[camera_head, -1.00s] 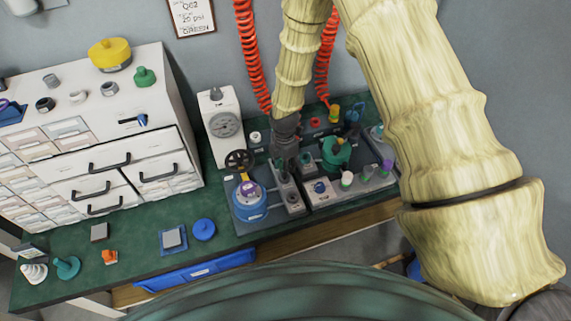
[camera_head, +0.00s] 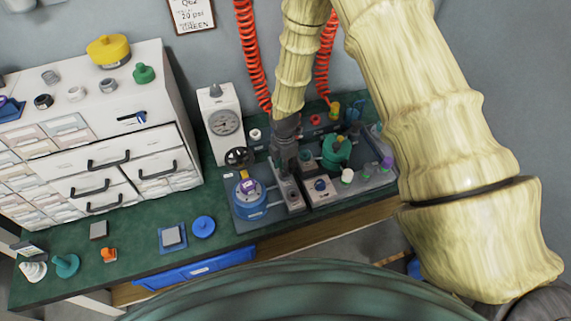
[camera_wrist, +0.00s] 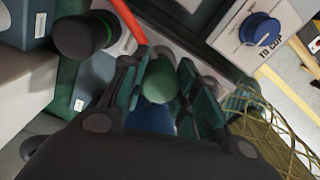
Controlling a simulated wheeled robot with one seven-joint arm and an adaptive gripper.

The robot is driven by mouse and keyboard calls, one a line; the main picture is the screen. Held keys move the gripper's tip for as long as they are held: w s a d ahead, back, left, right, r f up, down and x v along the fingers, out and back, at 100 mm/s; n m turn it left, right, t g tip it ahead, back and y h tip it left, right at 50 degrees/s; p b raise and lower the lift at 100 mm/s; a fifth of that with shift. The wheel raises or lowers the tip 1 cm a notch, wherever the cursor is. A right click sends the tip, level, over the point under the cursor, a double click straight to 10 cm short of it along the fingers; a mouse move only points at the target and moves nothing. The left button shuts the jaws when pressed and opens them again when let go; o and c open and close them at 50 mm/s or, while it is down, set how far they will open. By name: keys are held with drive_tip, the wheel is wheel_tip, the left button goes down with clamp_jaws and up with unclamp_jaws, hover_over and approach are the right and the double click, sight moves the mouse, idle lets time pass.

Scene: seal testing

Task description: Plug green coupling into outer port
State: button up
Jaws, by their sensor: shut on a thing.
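In the wrist view a rounded green coupling (camera_wrist: 160,82) is between the two fingers of my gripper (camera_wrist: 158,88), which is shut on it. A blue part shows just below it, in the shadow of the gripper. In the head view my gripper (camera_head: 285,158) points down over the grey port block (camera_head: 291,198) on the bench. The arm and gripper hide the coupling there. I cannot tell which port is under it, or whether the coupling touches a port.
A blue pot (camera_head: 249,207) with a purple top stands left of the port block. A pressure gauge box (camera_head: 224,124) stands behind it. A tray (camera_head: 326,201) with several coloured fittings lies to the right. In the wrist view a black knob (camera_wrist: 87,37) with a green ring is close to one finger.

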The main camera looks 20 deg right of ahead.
drive_tip(key=shift+f, duration=0.25)
drive_tip(key=o, duration=1.2)
drive_tip(key=shift+c, duration=0.2)
wheel_tip(320, 180, up, 12)
drive_tip(key=shift+d, duration=0.1)
